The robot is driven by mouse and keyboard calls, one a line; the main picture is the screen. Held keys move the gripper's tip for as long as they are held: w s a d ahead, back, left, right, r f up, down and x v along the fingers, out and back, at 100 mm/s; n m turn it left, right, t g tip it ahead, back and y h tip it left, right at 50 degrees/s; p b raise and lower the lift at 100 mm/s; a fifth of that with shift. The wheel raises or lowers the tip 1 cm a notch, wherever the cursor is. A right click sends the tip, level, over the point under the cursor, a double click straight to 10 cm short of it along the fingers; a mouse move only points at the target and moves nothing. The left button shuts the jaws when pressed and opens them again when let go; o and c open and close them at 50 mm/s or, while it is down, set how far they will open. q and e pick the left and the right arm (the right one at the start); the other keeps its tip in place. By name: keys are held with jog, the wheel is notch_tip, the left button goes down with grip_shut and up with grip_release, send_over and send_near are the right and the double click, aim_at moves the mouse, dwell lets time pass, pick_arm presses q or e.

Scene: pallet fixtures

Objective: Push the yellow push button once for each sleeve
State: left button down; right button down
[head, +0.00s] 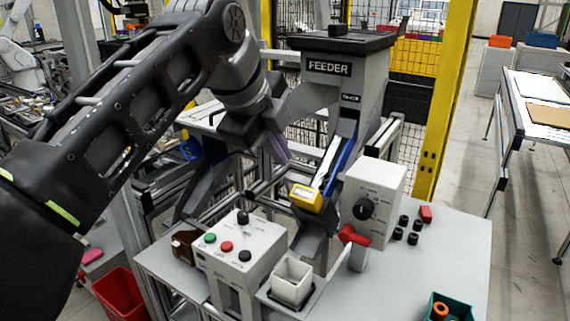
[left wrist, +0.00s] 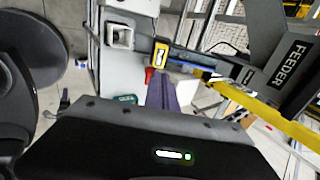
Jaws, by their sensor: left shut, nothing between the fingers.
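A yellow block with a pale face (head: 306,198) sits at the lower end of the feeder chute (head: 340,160). It is the only yellow button-like thing I see, and I cannot tell whether it is the push button. It also shows in the left wrist view (left wrist: 160,58). My left gripper (head: 280,150) is shut and empty, with purplish fingers, above and left of the yellow block in the head view. Its fingers also show in the left wrist view (left wrist: 162,92). Several short black cylinders (head: 412,238), perhaps sleeves, stand on the table's right side. My right gripper is out of view.
A control box (head: 245,255) has green, red and black controls. A square white cup (head: 292,280) stands beside it. A grey box with a black dial (head: 380,190) and a red handle (head: 352,237) are right of the chute. A teal bin (head: 462,306) holds an orange ring.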

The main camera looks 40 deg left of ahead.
pick_arm(q)
jog(key=b, duration=0.3)
send_near(303, 195)
jog(key=p+x, duration=0.1)
jog(key=x, duration=0.6)
jog(key=shift+w+r, duration=0.15)
jog(key=b+x, duration=0.2)
jog(key=x, duration=0.2)
jog(key=shift+w+f, duration=0.1)
jog(key=shift+f, duration=0.3)
jog(key=shift+w+f, duration=0.2)
jog(key=shift+s+r, duration=0.1)
jog(key=shift+s, duration=0.05)
